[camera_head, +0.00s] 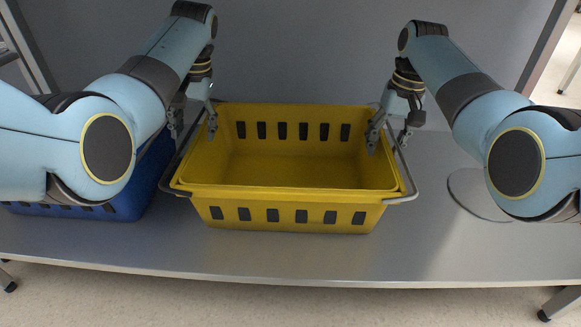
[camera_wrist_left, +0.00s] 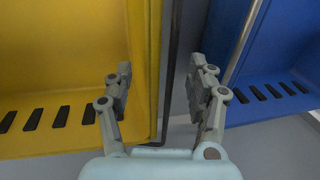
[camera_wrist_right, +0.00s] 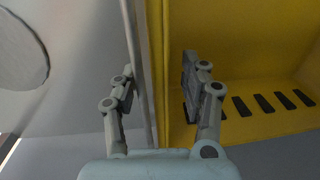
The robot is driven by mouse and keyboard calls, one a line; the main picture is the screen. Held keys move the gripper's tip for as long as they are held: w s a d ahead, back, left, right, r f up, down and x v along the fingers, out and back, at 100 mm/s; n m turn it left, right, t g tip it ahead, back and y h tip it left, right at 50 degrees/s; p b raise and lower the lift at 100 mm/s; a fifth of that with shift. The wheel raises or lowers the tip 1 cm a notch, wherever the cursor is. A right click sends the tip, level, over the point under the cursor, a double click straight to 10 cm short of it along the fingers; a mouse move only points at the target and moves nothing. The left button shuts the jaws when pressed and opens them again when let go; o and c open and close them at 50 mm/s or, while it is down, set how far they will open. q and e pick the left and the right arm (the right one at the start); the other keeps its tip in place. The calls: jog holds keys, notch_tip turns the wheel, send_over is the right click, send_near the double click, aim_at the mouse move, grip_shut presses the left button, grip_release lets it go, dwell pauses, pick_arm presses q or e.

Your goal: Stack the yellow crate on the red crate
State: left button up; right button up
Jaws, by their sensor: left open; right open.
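The yellow crate (camera_head: 290,204) stands upright and empty on the grey table, in the middle of the head view. It has a grey metal handle on its left and right ends. My left gripper (camera_head: 192,125) is open at the crate's left end; in the left wrist view its fingers (camera_wrist_left: 160,75) stand on either side of the yellow wall and the dark handle bar. My right gripper (camera_head: 389,137) is open at the right end; in the right wrist view its fingers (camera_wrist_right: 158,75) straddle the right rim and handle. No red crate shows in any view.
A blue crate (camera_head: 130,203) stands close to the left of the yellow one, partly behind my left arm. A flat round outline (camera_head: 478,194) lies on the table (camera_head: 300,262) at the right. The table's front edge is clear.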

pick_arm(q)
jog(key=shift+a+f, duration=0.25)
jog(key=shift+f, duration=0.9)
pick_arm(e)
jog(key=shift+a+f, duration=0.15)
jog(key=shift+f, duration=0.95)
pick_arm(q)
jog(key=shift+c, duration=0.4)
pick_arm(e)
jog(key=shift+c, duration=0.4)
pick_arm(q)
jog(key=c, duration=0.9)
pick_arm(e)
grip_shut()
pick_arm(q)
jog(key=shift+a, duration=0.1)
grip_shut()
jog(key=shift+a, duration=0.1)
pick_arm(e)
jog(key=shift+d, duration=0.2)
